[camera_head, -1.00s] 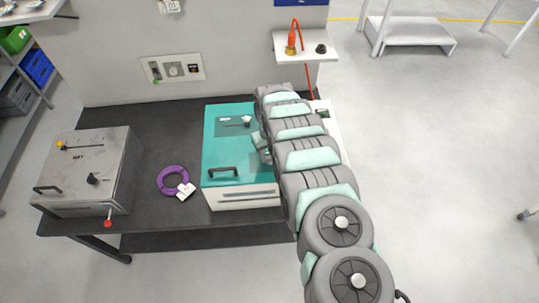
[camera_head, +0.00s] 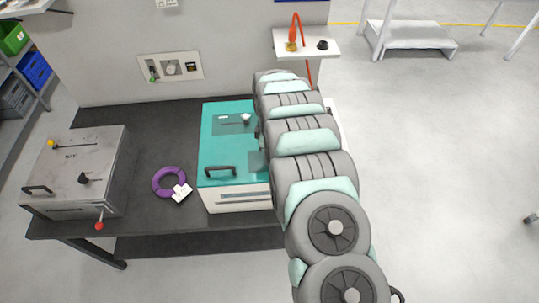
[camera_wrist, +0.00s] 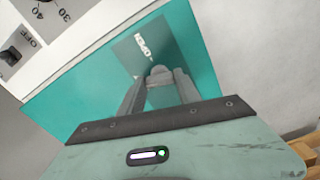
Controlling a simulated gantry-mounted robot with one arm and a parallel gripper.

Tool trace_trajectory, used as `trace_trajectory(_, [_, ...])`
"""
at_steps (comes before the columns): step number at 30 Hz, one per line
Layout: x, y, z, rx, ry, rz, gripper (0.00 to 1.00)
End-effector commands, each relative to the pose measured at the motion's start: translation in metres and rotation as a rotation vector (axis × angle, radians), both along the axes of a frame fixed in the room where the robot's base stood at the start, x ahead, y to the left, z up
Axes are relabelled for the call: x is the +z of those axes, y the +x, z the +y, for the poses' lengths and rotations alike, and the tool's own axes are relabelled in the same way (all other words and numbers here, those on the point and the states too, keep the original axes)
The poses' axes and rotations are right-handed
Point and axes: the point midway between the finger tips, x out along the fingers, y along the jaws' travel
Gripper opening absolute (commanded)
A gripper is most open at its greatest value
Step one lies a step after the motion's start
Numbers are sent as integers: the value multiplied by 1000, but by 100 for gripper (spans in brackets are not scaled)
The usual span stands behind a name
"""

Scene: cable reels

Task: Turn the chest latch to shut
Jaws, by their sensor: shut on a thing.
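A chest with a teal top (camera_head: 215,150) and a pale front stands on the dark bench, partly behind my arm. Its teal top also fills much of the wrist view (camera_wrist: 85,75). There my gripper (camera_wrist: 158,84) is shut on a small grey latch knob (camera_wrist: 158,71) over a darker teal panel with a white label (camera_wrist: 143,45). The fingers stand on either side of the knob. The label is seen at an angle and is hard to read. In the head view my arm hides the fingertips and the held latch.
The chest top has a black handle (camera_head: 220,171) and a small lever (camera_head: 244,118). A purple cable ring (camera_head: 157,183) with a white tag lies left of it. A grey metal box (camera_head: 65,165) stands further left. A white dial panel (camera_wrist: 35,35) shows in the wrist view.

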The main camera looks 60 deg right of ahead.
Motion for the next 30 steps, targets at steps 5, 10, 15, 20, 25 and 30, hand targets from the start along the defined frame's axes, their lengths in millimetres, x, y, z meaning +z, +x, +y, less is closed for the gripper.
trace_trajectory(5, [-2, 1, 0, 128, -1, 0, 0])
trace_trajectory(10, [-2, 1, 1, 215, 0, 0, 0])
trace_trajectory(15, [-1, 0, 1, 267, 0, 0, 0])
trace_trajectory(20, [-1, 0, 1, 290, 1, 0, 0])
trace_trajectory(25, [-1, 0, 1, 295, 1, 0, 0])
trace_trajectory(30, [-1, 0, 1, 295, 0, 0, 0])
